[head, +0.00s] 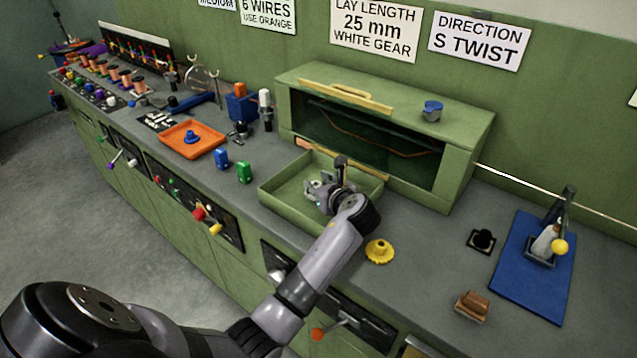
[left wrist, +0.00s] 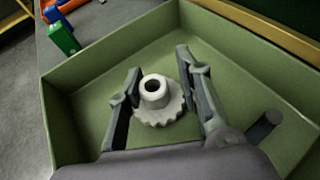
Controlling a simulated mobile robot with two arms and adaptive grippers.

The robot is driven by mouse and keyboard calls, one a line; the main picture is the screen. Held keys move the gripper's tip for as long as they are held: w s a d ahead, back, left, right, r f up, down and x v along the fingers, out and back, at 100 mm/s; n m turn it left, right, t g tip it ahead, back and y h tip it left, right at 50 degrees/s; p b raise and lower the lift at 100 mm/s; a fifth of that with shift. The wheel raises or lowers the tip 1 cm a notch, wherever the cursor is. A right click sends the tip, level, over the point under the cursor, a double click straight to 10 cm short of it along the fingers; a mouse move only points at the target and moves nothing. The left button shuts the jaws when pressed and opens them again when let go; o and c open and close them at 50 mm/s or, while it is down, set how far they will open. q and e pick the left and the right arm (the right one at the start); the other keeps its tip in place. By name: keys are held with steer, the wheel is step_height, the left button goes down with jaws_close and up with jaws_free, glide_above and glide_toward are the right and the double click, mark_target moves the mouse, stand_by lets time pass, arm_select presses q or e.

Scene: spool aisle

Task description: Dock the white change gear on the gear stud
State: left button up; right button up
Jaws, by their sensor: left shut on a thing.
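The white change gear (left wrist: 158,103) has a toothed rim and a raised hub with a dark bore. In the left wrist view it sits between the fingers of my left gripper (left wrist: 160,82), which is shut on it, low inside the green tray (left wrist: 90,75). In the head view my left gripper (head: 326,190) is over the same tray (head: 283,196), and the gear is mostly hidden there. A short grey post (left wrist: 265,126) shows at the tray's right side. I cannot tell whether it is the gear stud. My right gripper is out of view.
A yellow gear (head: 379,251) lies on the bench right of the tray. Beyond it are a black knob on a square plate (head: 482,241), a brown block (head: 472,304) and a blue mat (head: 530,285). A green open-fronted housing (head: 465,160) stands behind the tray.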

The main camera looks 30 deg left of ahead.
arm_select(q)
steer(key=shift+f, duration=0.55)
steer(key=o, duration=0.9)
steer(key=shift+c, duration=0.2)
